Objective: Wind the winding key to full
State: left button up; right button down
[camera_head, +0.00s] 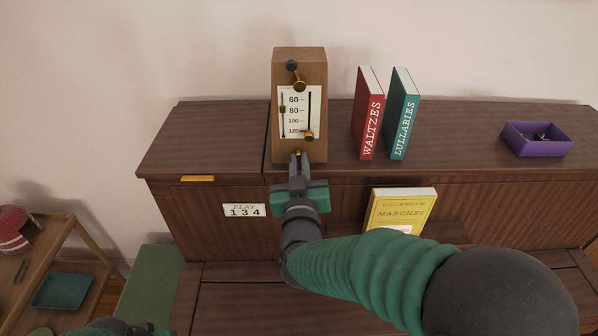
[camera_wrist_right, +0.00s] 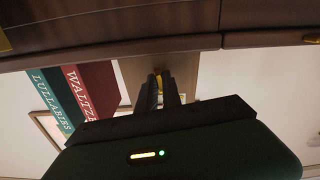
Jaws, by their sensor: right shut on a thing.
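The wooden metronome-like box (camera_head: 318,70) stands upright on the cabinet, with a pale scale plate reading 60 to 120. A small brass winding key (camera_head: 298,153) shows low on its front face, and also in the right wrist view (camera_wrist_right: 159,79). My right gripper (camera_head: 299,160) reaches up to the box from the front. Its fingers are shut on the key, which they mostly hide; in the wrist view the fingertips (camera_wrist_right: 158,90) meet it. Part of my left arm shows at the bottom left edge, too cut off to tell its fingers.
Right of the box stand a red book (camera_head: 369,115) and a teal book (camera_head: 403,115). A purple tray (camera_head: 537,139) with small dark things is farther right. A yellow book (camera_head: 400,209) leans on the cabinet's front. The cabinet top (camera_head: 205,135) left of the box is clear.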

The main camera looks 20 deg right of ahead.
jog(key=m+b, duration=0.2)
jog(key=m, duration=0.1)
jog(key=f+m+b, duration=0.1)
jog(key=m+b, duration=0.2)
jog(key=shift+b, duration=0.3)
jog(key=m+b, duration=0.3)
jog(key=m, duration=0.1)
jog(key=shift+r+m+b, duration=0.15)
jog(key=shift+m+b, duration=0.4)
jog(key=shift+m, duration=0.15)
jog(key=c, duration=1.7)
grip_release()
jog(key=shift+c, duration=0.2)
jog(key=shift+o, duration=1.1)
jog(key=shift+w+r, duration=0.1)
jog(key=shift+w, duration=0.1)
jog(key=shift+s+r, duration=0.1)
